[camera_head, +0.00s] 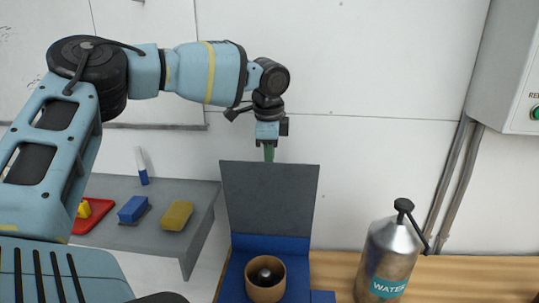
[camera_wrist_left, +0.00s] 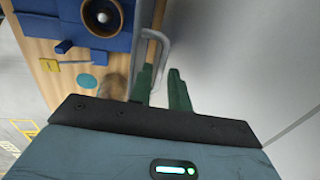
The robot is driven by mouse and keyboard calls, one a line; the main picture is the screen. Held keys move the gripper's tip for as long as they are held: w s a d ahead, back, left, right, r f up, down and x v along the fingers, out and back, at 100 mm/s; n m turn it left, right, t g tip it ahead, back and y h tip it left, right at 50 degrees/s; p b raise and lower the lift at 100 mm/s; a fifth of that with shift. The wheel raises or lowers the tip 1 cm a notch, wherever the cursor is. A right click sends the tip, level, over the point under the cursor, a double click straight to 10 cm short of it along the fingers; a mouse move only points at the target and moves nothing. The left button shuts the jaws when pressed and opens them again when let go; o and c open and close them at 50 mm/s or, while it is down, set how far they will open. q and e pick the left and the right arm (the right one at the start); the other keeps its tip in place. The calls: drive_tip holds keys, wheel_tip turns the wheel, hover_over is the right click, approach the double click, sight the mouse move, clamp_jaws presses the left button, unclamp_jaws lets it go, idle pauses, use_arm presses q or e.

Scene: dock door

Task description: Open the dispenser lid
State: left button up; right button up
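The blue dispenser (camera_head: 240,288) stands on the wooden counter at the bottom middle of the head view. Its dark grey lid (camera_head: 269,200) stands upright at the back, so the dispenser is open and a brown round cup (camera_head: 264,291) with a dark knob inside shows in it. My left gripper (camera_head: 268,154) points down just above and behind the lid's top edge. Its green fingers (camera_wrist_left: 162,90) show apart in the left wrist view, with no object clearly held. Contact with the lid cannot be told. My right gripper is out of view.
A metal water bottle (camera_head: 385,262) stands on the counter (camera_head: 440,272) at right. A grey side table (camera_head: 195,185) at left holds a yellow sponge (camera_head: 175,215), a blue block (camera_head: 132,209) and a red tray (camera_head: 98,218). A white wall is close behind my left gripper.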

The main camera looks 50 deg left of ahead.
use_arm(q)
drive_tip(key=shift+f, duration=0.2)
clamp_jaws()
